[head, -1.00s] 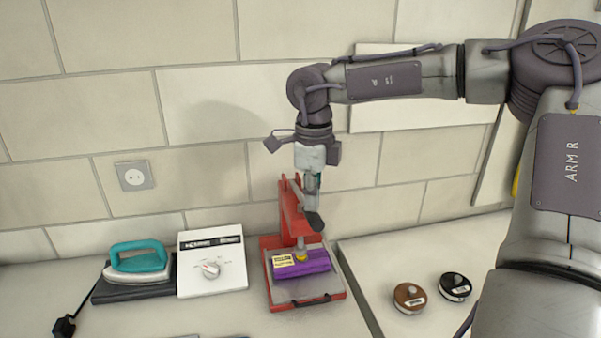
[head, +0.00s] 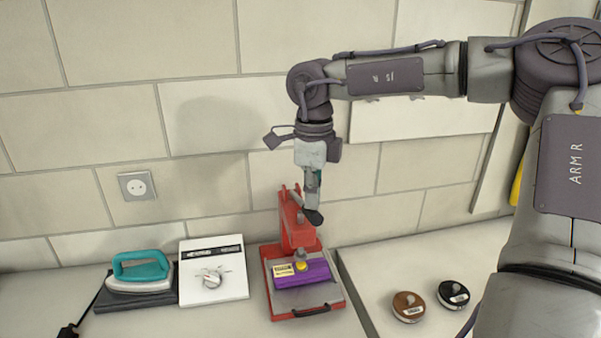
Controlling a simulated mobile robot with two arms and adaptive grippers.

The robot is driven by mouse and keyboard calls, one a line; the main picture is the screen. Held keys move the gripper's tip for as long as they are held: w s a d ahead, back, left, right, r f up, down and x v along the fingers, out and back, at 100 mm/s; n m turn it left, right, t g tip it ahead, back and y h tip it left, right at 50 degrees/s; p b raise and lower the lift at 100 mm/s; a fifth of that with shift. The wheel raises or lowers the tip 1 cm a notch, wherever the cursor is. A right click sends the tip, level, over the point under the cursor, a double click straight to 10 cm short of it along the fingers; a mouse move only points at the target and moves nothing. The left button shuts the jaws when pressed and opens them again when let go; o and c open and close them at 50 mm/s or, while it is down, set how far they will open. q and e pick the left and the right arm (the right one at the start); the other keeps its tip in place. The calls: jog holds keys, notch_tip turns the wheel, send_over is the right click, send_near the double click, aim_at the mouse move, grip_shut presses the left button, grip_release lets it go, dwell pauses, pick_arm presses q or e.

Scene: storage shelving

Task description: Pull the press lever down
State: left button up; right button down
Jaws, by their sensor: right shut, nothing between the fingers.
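The red press (head: 299,236) stands on the counter against the tiled wall. Its lever ends in a dark handle (head: 313,217), in front of the upper part of the press. A purple piece with a yellow label (head: 312,274) lies on the press plate, with a yellow round part (head: 301,266) on it. My right gripper (head: 312,198) points down at the lever, close above the dark handle. Its fingers are together with nothing between them. Whether they touch the lever is hard to tell. My left gripper is out of view.
A teal iron (head: 140,266) on a dark pad and a white box with a knob (head: 212,270) stand left of the press. A brown round tin (head: 408,306) and a black one (head: 453,294) lie to the right. A wall socket (head: 137,185) is at left.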

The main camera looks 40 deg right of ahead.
notch_tip(320, 180, up, 13)
jog(key=p, duration=0.9)
dwell(0.4)
